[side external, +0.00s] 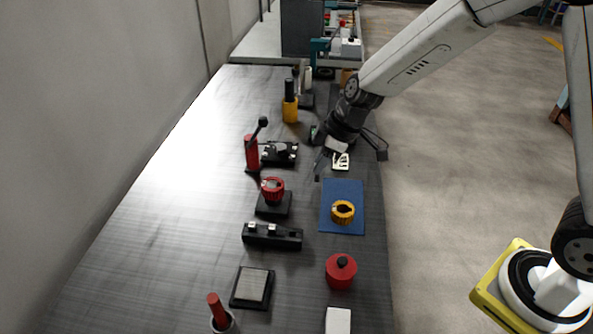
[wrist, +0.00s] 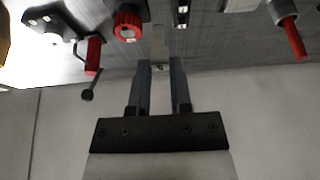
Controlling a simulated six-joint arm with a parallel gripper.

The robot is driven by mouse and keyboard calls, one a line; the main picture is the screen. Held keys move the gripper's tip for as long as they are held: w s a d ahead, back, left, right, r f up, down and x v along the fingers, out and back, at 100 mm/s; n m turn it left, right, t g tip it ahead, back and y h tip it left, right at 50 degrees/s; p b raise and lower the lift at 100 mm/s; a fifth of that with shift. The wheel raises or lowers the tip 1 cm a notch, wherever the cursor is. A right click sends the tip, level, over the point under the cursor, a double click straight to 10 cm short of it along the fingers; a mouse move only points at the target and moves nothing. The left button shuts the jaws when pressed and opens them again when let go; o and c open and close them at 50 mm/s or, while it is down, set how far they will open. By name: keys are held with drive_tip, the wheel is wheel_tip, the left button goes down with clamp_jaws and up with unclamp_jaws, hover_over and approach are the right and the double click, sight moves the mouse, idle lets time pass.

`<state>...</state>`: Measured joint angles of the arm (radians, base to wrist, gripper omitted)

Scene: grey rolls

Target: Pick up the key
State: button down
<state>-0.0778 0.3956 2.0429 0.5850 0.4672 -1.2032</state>
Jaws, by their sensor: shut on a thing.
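My gripper (side external: 347,158) is over the right side of the dark table, beyond the blue mat, in the side external view. In the wrist view its two dark fingers (wrist: 160,64) are shut on a narrow pale grey piece, the key (wrist: 159,44), which sticks out past the fingertips. Its shape is too small to make out fully. In the side external view a small pale plate with dark marks (side external: 341,162) shows just below the gripper. I cannot tell there whether it is held or lies on the table.
An orange ring (side external: 343,212) lies on the blue mat (side external: 343,190). A red-handled lever (side external: 252,152), a red knob on a black block (side external: 273,190), a black block (side external: 272,236), a red cylinder (side external: 341,271) and a yellow cylinder (side external: 290,110) stand around. The table's left part is clear.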

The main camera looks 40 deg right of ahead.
drive_tip(key=shift+s+r, duration=0.3)
drive_tip(key=shift+s, duration=0.25)
drive_tip(key=shift+f, duration=0.15)
wheel_tip(320, 180, down, 7)
idle(1.8)
idle(0.3)
drive_tip(key=s+a+r, duration=0.3)
drive_tip(key=s, duration=0.9)
